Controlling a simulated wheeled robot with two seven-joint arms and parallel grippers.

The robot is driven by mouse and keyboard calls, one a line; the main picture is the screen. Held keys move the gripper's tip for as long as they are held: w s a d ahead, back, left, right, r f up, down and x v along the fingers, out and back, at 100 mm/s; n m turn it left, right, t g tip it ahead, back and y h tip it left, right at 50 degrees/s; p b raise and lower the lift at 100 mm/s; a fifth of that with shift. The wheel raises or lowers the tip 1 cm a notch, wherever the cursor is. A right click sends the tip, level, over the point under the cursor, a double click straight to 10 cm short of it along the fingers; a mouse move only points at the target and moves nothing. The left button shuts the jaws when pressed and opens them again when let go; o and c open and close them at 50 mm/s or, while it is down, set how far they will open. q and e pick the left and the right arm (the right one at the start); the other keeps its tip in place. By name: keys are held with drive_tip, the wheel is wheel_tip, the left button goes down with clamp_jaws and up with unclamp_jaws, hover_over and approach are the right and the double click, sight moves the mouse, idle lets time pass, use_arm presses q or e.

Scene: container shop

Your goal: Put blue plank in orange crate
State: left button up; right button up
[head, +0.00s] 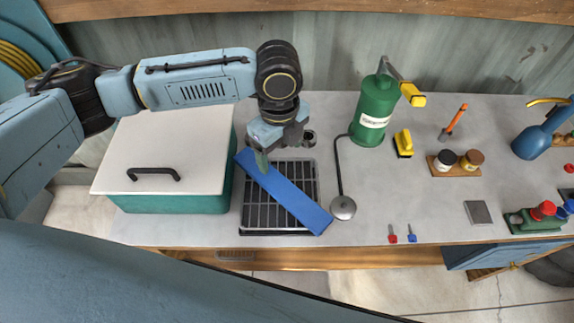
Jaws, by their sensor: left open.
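The blue plank (290,196) lies slantwise over a black grate (252,205) in the counter. Its far left end reaches beside the teal box, and its near right end is past the grate's front right corner. My left gripper (262,160) is open at the plank's far left end, pointing down; a finger overlaps the plank in the picture. I cannot tell whether it touches the plank. No orange crate shows in the head view. My right gripper is not in view.
A teal box (170,203) with a white lid stands left of the grate. A green canister (374,110) stands behind.

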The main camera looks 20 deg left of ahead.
use_arm(q)
hover_over(280, 185)
drive_tip(key=f, duration=0.6)
drive_tip(key=shift+s+d+f, duration=0.2)
drive_tip(key=shift+s+f, duration=0.05)
drive_tip(key=shift+f, duration=0.05)
wheel_tip(280, 185, down, 3)
drive_tip(key=shift+w+a+f, duration=0.1)
drive_tip(key=shift+a, duration=0.05)
wheel_tip(280, 185, down, 2)
drive_tip(key=shift+f, duration=0.2)
drive_tip(key=shift+w+f, duration=0.1)
drive_tip(key=shift+f, duration=0.35)
drive_tip(key=c, duration=1.2)
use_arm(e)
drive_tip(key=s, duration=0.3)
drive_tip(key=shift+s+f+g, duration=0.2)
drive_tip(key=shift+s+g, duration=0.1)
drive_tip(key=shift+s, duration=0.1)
